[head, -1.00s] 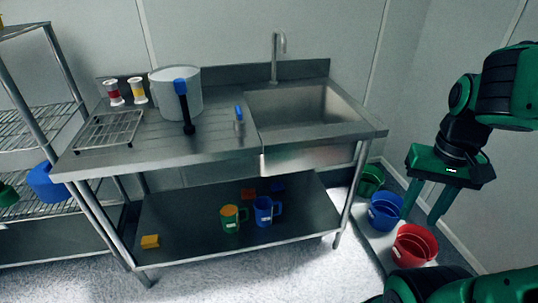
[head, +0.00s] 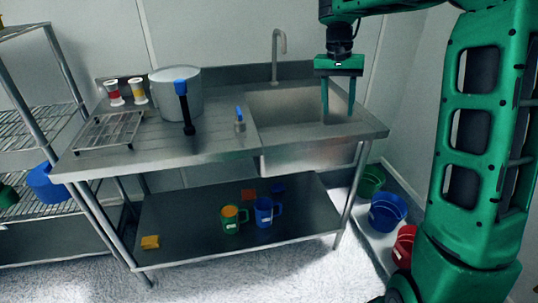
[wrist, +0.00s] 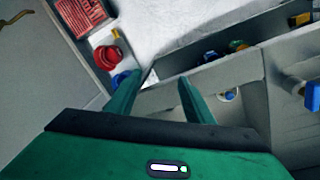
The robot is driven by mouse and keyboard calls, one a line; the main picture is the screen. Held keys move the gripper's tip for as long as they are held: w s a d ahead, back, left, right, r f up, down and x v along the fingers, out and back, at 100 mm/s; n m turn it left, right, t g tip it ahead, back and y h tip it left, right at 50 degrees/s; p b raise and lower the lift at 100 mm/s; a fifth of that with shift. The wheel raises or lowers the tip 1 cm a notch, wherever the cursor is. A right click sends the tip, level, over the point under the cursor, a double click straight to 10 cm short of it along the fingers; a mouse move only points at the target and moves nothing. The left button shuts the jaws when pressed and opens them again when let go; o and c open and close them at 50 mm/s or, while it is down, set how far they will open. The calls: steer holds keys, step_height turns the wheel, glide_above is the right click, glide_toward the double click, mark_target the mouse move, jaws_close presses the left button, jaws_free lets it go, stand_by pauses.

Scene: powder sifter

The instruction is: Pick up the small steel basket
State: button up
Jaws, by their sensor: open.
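A small steel piece with a blue handle (head: 239,122) stands on the steel counter (head: 215,142), just left of the sink; it looks like the small basket, but is too small to make out fully. In the wrist view a blue handle (wrist: 312,96) shows at the right edge, apart from my fingers. My gripper (head: 338,112) is open and empty, pointing down over the right part of the sink, to the right of the steel piece. Its two fingers also show in the wrist view (wrist: 160,82).
A grey pot (head: 182,92), a black tool with a blue top (head: 186,110), a wire rack (head: 105,131) and two small jars stand on the left counter. The faucet (head: 277,55) rises behind the sink (head: 290,104). Mugs and buckets are lower down.

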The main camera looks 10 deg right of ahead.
steer(key=w+a+f+m+y, duration=0.2)
steer(key=w+a+f+y, duration=0.15)
steer(key=w+a, duration=0.45)
steer(key=w+a+f+m+y, duration=0.25)
steer(key=w+f, duration=0.25)
steer(key=w, duration=0.7)
steer(key=w+d+f+m+t+y, duration=0.1)
steer(key=w+d+f+m+y, duration=0.25)
steer(key=f, duration=0.45)
steer(key=w+d+f+m+t+y, duration=0.2)
steer(key=f+m+y, duration=0.3)
steer(key=f, duration=0.3)
steer(key=x, duration=0.9)
steer(key=shift+s+f, duration=0.25)
steer(key=shift+w+a+f+m, duration=0.15)
steer(key=shift+a+f+m, duration=0.2)
steer(key=shift+a, duration=0.3)
steer(key=shift+c, duration=0.3)
jaws_close()
